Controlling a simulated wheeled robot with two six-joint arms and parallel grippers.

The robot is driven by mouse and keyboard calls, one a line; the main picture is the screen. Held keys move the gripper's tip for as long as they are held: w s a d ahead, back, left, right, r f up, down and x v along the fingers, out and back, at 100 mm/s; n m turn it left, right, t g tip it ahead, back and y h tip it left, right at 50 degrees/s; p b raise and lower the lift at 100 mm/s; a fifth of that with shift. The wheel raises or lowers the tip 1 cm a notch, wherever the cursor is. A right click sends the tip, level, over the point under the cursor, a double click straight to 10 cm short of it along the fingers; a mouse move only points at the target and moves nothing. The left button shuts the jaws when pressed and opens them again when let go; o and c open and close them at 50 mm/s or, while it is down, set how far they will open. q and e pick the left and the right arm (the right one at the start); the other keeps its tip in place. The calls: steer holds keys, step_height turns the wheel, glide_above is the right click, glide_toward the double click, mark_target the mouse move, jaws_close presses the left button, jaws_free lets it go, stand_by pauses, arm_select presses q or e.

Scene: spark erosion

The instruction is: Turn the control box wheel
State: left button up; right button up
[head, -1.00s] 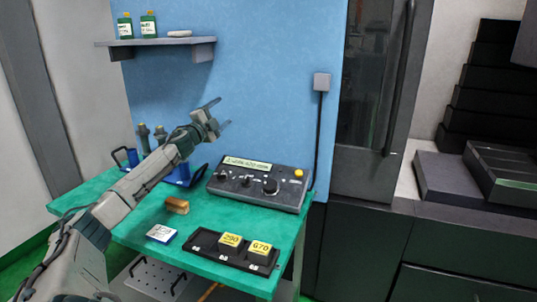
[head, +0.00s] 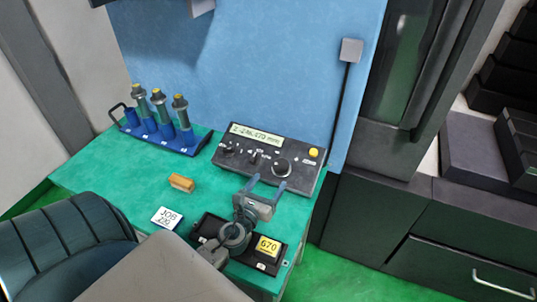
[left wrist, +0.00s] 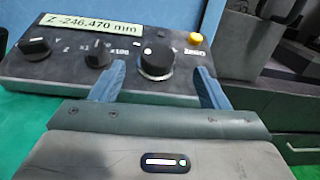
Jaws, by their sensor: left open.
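The control box (head: 268,158) is a dark sloped panel at the back right of the green table, with a lit display, several knobs and a yellow button. Its wheel (head: 281,167) is the large black round knob right of centre; it also shows in the left wrist view (left wrist: 157,61). My left gripper (head: 268,183) is open and empty, just in front of the box, fingers pointing at it. In the left wrist view the wheel appears between the two blue-grey fingertips (left wrist: 162,78), beyond them; I cannot tell any contact. My right gripper is not in view.
A blue rack (head: 165,138) with several tool holders stands at the back left. A brown block (head: 181,183), a JOB card (head: 167,217) and a black tray (head: 207,224) with a yellow G70 block (head: 267,246) lie in front. A cable runs down the blue wall.

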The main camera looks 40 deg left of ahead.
mark_target(281, 166)
arm_select(q)
steer(key=shift+s+f+m, duration=0.1)
steer(key=shift+f+m, duration=0.2)
steer(key=shift+f, duration=0.2)
steer(key=shift+w+r, duration=0.1)
steer(key=shift+w, duration=0.25)
steer(key=w, duration=0.3)
steer(key=w+a+p, duration=0.1)
steer(key=w, duration=0.2)
steer(key=w+a+p, duration=0.1)
steer(key=w, duration=0.2)
steer(key=shift+w, duration=0.25)
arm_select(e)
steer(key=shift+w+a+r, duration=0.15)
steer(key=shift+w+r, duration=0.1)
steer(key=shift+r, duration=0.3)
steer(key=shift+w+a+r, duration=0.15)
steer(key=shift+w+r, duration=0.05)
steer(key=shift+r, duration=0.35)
arm_select(q)
steer(key=shift+c, duration=0.4)
steer(key=c, duration=0.9)
steer(key=shift+o, duration=0.2)
steer(key=shift+y, duration=0.3)
steer(key=shift+n+y, duration=0.4)
steer(key=shift+y, duration=0.1)
